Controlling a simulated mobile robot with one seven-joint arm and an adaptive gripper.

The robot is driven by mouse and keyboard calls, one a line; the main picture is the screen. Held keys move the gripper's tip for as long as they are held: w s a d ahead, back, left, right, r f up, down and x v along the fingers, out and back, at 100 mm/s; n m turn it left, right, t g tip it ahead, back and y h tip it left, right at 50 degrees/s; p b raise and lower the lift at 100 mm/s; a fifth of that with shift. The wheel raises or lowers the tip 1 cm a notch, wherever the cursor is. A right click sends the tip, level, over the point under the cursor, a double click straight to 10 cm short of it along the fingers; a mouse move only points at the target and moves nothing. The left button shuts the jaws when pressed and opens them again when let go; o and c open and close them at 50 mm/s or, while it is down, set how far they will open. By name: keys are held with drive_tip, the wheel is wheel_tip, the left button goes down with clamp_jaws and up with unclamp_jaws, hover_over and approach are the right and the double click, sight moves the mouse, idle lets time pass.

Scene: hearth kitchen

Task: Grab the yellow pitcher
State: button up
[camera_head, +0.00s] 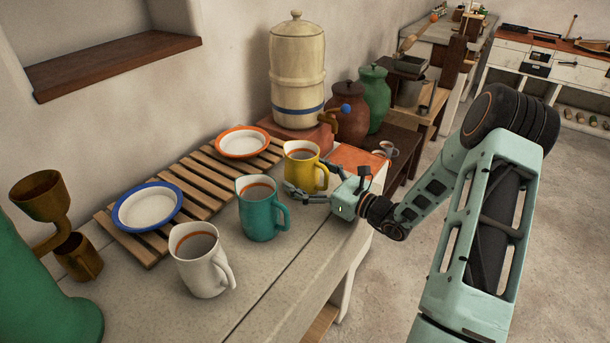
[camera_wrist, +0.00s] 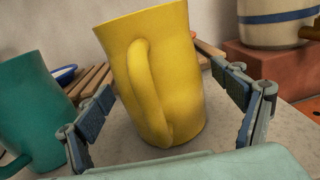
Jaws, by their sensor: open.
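The yellow pitcher (camera_head: 303,170) stands upright on the counter, the farthest of three pitchers in a row, with dark contents and an orange band inside its rim in the head view. In the wrist view the yellow pitcher (camera_wrist: 172,75) fills the middle, its handle facing the camera. My gripper (camera_head: 312,192) is at the pitcher's near side, low by the counter. In the wrist view my gripper (camera_wrist: 165,118) is open, with one finger on each side of the pitcher and a visible gap at both sides. The pitcher's far side is hidden.
A teal pitcher (camera_head: 258,213) stands close by on the left, and a white pitcher (camera_head: 203,262) beyond it. A slatted wooden rack (camera_head: 183,178) holds two plates. A cream dispenser (camera_head: 297,75) stands on a brick-red block (camera_head: 303,137) behind. The counter's front edge is near my arm.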

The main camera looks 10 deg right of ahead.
drive_tip(key=shift+c, duration=0.4)
drive_tip(key=c, duration=1.3)
drive_tip(key=shift+c, duration=0.4)
drive_tip(key=shift+r, duration=0.15)
